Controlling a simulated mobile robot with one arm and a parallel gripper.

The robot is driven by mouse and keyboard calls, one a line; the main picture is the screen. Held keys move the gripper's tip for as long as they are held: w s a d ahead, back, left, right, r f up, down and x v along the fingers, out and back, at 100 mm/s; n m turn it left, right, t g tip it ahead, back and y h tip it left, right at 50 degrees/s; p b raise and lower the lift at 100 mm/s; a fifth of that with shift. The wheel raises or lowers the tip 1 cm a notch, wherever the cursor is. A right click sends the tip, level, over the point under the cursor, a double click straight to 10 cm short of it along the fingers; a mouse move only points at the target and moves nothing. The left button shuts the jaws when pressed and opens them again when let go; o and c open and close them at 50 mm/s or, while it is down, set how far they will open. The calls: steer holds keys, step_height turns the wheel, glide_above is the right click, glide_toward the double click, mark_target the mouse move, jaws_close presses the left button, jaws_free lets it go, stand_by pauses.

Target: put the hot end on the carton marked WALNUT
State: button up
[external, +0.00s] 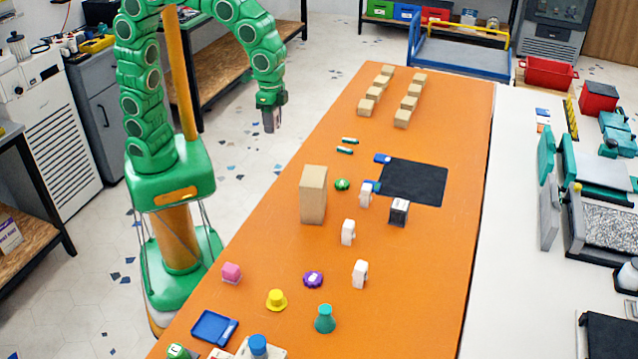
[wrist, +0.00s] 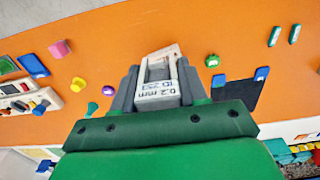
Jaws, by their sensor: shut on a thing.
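My gripper (external: 270,112) is above the floor, just left of the orange table's left edge in the external view. In the wrist view my gripper (wrist: 160,88) is shut on a white block-like hot end (wrist: 157,94), with a label reading "0.2 mm" and "250". It is held clear of the table. Several small tan cartons (external: 402,118) stand in two rows at the table's far end. A taller tan carton (external: 313,195) stands upright mid-table. I cannot read WALNUT on any carton.
A black mat (external: 413,182) lies mid-table, with a dark block (external: 399,212) at its near edge. White blocks (external: 348,232) stand nearby. A green knob (external: 342,184) is beside the tall carton. A pink cube (external: 231,272) and yellow piece (external: 277,299) are nearer. The table's right strip is clear.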

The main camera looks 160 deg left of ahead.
steer(key=w+a+f, duration=0.4)
steer(key=w+a, duration=0.1)
steer(key=w, duration=0.1)
glide_above(314, 176)
steer(key=s, duration=0.1)
steer(key=f, duration=0.2)
steer(key=d+f, duration=0.1)
steer(key=f, duration=0.1)
steer(key=shift+w+a+f, duration=0.35)
steer(key=shift+a+f, duration=0.05)
steer(key=shift+f, duration=0.2)
steer(key=shift+a+f, duration=0.1)
steer(key=shift+f, duration=1.55)
steer(key=shift+f, duration=0.1)
steer(key=o, duration=1.1)
steer(key=shift+w, duration=0.1)
step_height(314, 176, up, 12)
steer(key=shift+r, duration=0.15)
